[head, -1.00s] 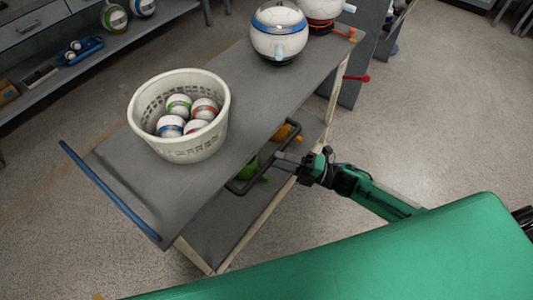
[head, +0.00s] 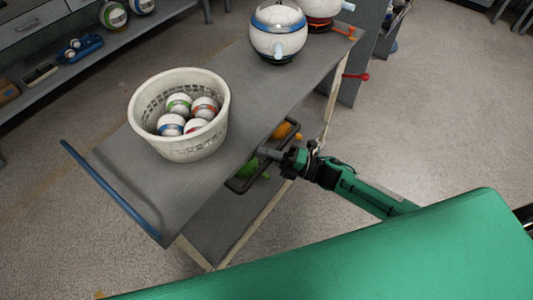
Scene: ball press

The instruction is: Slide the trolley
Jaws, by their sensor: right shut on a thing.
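The grey trolley (head: 250,98) stands diagonally across the middle of the head view, with a blue bar (head: 110,188) at its near left end. A dark handle (head: 240,186) sticks out from its long right side. My right gripper (head: 267,154) comes in from the right and is shut on this dark handle. The fingertips are small and partly hidden against the bar. My left gripper is out of view.
A white basket (head: 150,135) with several striped balls sits on the trolley top. A white-and-blue round device (head: 278,42) stands at its far end. A shelf bench (head: 60,80) is at upper left. The floor (head: 440,120) at right is clear.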

